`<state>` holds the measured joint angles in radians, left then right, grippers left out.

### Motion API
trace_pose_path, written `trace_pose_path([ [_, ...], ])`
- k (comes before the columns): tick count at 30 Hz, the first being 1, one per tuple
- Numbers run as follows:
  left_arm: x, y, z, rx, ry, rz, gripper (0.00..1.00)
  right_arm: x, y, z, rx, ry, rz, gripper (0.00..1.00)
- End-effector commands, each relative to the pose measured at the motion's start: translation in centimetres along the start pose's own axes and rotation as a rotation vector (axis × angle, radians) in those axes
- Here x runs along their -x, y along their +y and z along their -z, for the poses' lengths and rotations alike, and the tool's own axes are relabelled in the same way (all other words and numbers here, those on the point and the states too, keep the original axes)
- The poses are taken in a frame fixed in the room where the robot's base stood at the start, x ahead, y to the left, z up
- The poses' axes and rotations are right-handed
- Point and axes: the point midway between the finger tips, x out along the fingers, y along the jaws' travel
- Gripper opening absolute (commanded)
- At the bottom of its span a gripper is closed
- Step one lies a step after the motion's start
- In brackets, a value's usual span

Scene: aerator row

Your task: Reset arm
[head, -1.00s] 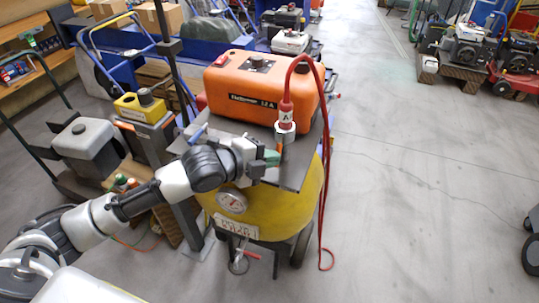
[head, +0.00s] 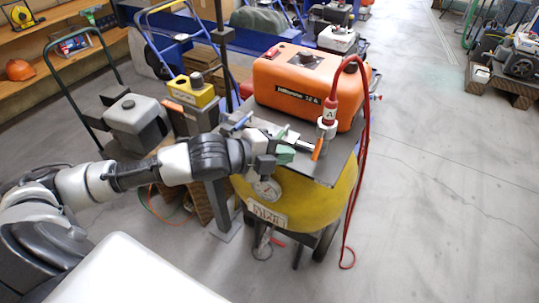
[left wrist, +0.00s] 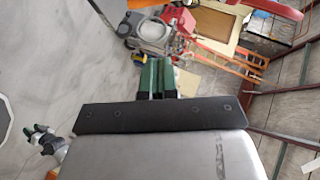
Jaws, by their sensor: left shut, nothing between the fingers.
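My left gripper (head: 285,153) is shut and empty, with green fingertips, at the left front of the dark plate (head: 322,170) on top of a yellow tank (head: 318,205). In the left wrist view its green fingers (left wrist: 155,76) lie side by side with nothing held. A red plug (head: 329,112) marked A stands upright on a metal fitting (head: 326,132), right of the gripper and apart from it. A grey arm end with a green tip, apparently my right gripper (left wrist: 36,130), shows small at the left of the wrist view; its jaws are too small to read.
An orange unit (head: 300,90) stands on the plate behind the plug. A red cable (head: 368,150) loops to the floor. A yellow box (head: 192,91) and a grey canister (head: 136,122) stand at left. The floor at right (head: 430,200) is clear.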

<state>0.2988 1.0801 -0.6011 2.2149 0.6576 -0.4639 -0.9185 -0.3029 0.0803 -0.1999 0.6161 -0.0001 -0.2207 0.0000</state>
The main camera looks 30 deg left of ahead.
Motion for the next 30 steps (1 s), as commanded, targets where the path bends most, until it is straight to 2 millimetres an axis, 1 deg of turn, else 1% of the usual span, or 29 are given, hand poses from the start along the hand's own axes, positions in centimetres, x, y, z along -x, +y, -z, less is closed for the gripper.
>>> trace_pose_path([
  [1, 0.8, 0.2, 0.0, -0.005, 0.0, -0.003, 0.0, -0.3, 0.1, 0.8, 0.0, 0.012, -0.002, 0.43],
  [4, 2.1, 0.1, -0.1, -0.002, -0.001, -0.003, 0.0, -0.5, 0.3, 1.6, 0.0, 0.026, -0.003, 0.43],
  [9, 3.2, 0.0, 0.0, -0.001, 0.001, -0.002, 0.0, -0.7, 0.2, 1.2, 0.0, 0.019, -0.002, 0.43],
  [16, 3.5, -0.1, 0.0, 0.005, 0.0, 0.001, 0.0, -0.6, 0.0, 0.0, 0.0, 0.003, 0.0, 0.43],
  [18, 3.0, 0.2, -0.9, 0.03, -0.017, 0.007, 0.0, -0.6, 0.0, 0.0, 0.0, 0.003, 0.0, 0.43],
  [20, 2.2, 0.9, -2.6, 0.076, -0.049, 0.016, 0.0, -0.7, 0.0, 0.0, 0.0, 0.003, 0.0, 0.43],
  [23, 0.3, 3.5, -7.2, 0.214, -0.143, 0.034, 0.0, -0.7, 0.0, 0.0, 0.0, 0.003, 0.0, 0.43],
  [24, -0.5, 5.2, -9.4, 0.283, -0.191, 0.04, 0.0, -0.7, 0.0, 0.0, 0.0, 0.003, 0.0, 0.43],
  [26, -1.4, 8.4, -12.5, 0.389, -0.264, 0.045, 0.0, -0.6, 0.0, 0.0, 0.0, 0.003, 0.0, 0.43],
  [27, -1.9, 10.7, -14.2, 0.456, -0.312, 0.044, 0.0, -0.6, 0.0, 0.1, 0.0, 0.003, 0.0, 0.43],
  [29, -2.3, 14.4, -16.4, 0.55, -0.381, 0.037, 0.0, -0.6, 0.0, 0.1, 0.0, 0.004, 0.0, 0.43],
  [30, -2.4, 17.1, -17.6, 0.61, -0.425, 0.03, 0.0, -0.6, 0.0, 0.2, 0.0, 0.005, 0.0, 0.43],
])
